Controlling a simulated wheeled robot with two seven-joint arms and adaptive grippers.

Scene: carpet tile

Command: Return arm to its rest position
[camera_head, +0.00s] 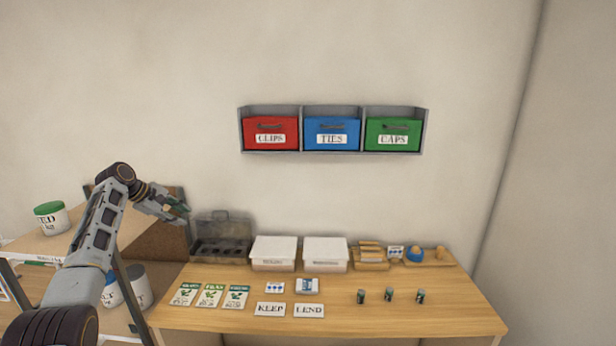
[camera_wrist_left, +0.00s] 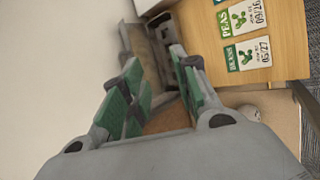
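My left arm comes in from the left in the head view, bent at the elbow. My left gripper (camera_head: 178,210) is raised beside the left end of the table, in front of a brown panel and left of the grey case. In the left wrist view, its two green-padded fingers (camera_wrist_left: 158,75) stand apart with a gap between them. I see nothing held in the gap. My right arm and right gripper do not show.
The wooden table (camera_head: 430,318) holds seed packets (camera_head: 212,295), cards, white boxes (camera_head: 273,252), a grey case (camera_head: 221,236) and several small cylinders (camera_head: 390,295). Left, a shelf (camera_head: 85,245) carries a green-lidded tub (camera_head: 51,219). Labelled bins (camera_head: 332,133) hang on the wall.

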